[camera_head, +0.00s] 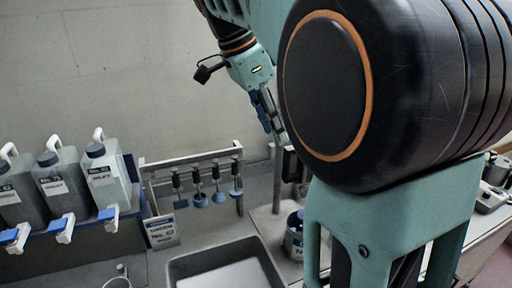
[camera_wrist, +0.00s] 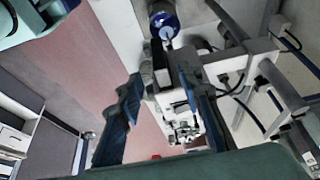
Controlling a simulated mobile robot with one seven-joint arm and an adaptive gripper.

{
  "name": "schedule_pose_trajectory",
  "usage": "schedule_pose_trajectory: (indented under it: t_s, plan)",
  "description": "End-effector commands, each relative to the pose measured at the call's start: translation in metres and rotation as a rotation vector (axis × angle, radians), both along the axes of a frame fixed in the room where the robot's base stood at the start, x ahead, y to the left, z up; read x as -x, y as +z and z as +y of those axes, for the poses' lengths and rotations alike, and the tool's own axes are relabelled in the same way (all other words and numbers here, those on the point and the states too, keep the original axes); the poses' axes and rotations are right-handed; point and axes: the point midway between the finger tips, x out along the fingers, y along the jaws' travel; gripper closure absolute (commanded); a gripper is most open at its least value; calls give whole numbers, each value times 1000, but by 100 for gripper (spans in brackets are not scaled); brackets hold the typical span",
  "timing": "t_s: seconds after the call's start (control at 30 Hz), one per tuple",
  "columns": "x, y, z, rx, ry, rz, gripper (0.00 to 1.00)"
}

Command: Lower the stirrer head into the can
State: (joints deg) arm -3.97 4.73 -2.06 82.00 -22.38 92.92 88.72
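The can (camera_head: 293,240), with a blue band and a pale label, stands on the bench beside the stirrer's upright post (camera_head: 277,178). Its right side is hidden by my arm. The dark stirrer head (camera_head: 291,165) is on the stand above the can. In the wrist view the can (camera_wrist: 160,14) shows blue at the top, with a pale shaft near it; I cannot tell whether the shaft is inside. My gripper (camera_head: 270,112) is above and slightly left of the stirrer head, apart from it. In the wrist view its blue fingers (camera_wrist: 165,95) are spread, with nothing held between them.
A rack (camera_head: 192,165) with several hanging blue-tipped paddles stands left of the stirrer. A grey tray (camera_head: 180,268) lies in front of it. Several jugs (camera_head: 58,185) with taps line a shelf at left. A sign (camera_head: 162,231) stands below the rack. My arm blocks the right side.

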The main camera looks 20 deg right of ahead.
Motion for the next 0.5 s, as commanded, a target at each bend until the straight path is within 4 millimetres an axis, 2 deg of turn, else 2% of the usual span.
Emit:
schedule_pose_trajectory:
  t_s: [0.5]
  plan:
    - [0, -79, -33, 0, -2, 4, 67]
